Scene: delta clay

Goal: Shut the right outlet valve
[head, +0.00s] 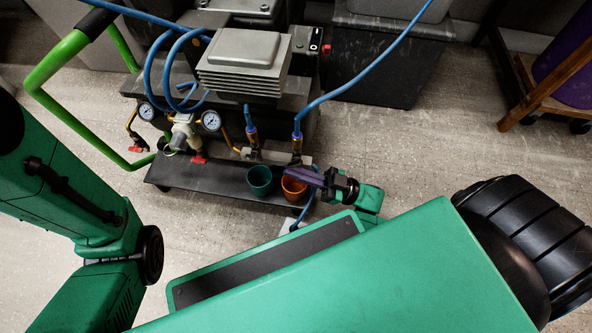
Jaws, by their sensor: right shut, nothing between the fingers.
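The compressor (243,62) stands at the top centre, with a grey outlet manifold (265,154) low on its front. Two blue hoses end in brass fittings there, and the right fitting (297,143) marks the right outlet. The right outlet valve's handle cannot be made out; my gripper covers part of that spot. My right gripper (290,170) is shut and empty, its dark fingers pointing left just below the right fitting. I cannot tell whether it touches the valve. My left arm is at the left edge; its gripper is out of view.
A teal cup (259,179) and an orange cup (294,188) stand under the outlets by my right fingers. Two gauges (211,121) and a red handle (198,158) sit left of the manifold. A green handle frame (56,62) rises at left. Open floor lies right.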

